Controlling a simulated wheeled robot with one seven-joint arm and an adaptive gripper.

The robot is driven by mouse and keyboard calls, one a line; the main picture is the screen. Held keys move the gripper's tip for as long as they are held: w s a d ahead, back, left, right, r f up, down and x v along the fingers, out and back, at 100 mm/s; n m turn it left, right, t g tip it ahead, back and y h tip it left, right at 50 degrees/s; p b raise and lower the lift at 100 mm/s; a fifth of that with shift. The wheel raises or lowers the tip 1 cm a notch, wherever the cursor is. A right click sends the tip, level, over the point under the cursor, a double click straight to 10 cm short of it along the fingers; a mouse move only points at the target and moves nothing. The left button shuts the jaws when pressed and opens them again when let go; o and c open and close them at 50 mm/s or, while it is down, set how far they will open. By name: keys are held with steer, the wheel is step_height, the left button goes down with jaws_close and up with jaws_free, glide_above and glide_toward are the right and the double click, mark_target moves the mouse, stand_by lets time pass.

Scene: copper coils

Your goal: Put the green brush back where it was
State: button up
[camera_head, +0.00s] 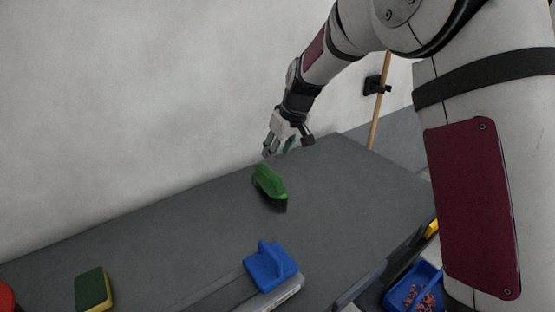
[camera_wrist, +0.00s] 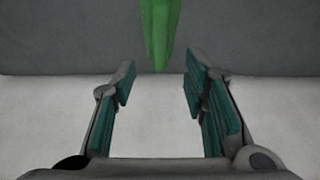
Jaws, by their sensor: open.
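The green brush (camera_head: 268,181) lies on the dark grey table (camera_head: 190,235), near its back edge by the wall. Its dark underside shows at the near end. My gripper (camera_head: 288,150) is open and empty, just behind and above the brush in the head view. In the wrist view the green brush (camera_wrist: 159,32) shows at the top middle, beyond the open fingertips of my gripper (camera_wrist: 158,82) and apart from them. The rest of the brush is cut off at the top of that view.
A green and yellow sponge (camera_head: 93,289) lies at the front left, with part of a red object (camera_head: 6,298) at the edge. A blue bin (camera_head: 412,289) with copper-coloured bits stands below the table at right. A wooden pole (camera_head: 380,105) stands by the wall. The table around the brush is clear.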

steer(key=s+d+r+m, duration=0.1)
steer(key=s+d+r, duration=0.45)
steer(key=s, duration=0.35)
steer(key=s+d+r+m, duration=0.2)
steer(key=s+d+r, duration=0.2)
steer(key=s+r, duration=0.4)
steer(key=s+d+f+m+h, duration=0.1)
steer(key=s+d+m, duration=0.1)
steer(key=s, duration=1)
steer(key=s+d+f+m+h, duration=0.1)
steer(key=s+d, duration=0.4)
steer(key=s, duration=0.8)
steer(key=shift+d+f+m+h, duration=0.2)
steer(key=shift+f+m+h, duration=0.1)
steer(key=shift+f+m, duration=0.15)
steer(key=shift+r, duration=0.1)
step_height(320, 180, up, 2)
steer(key=shift+p, duration=0.8)
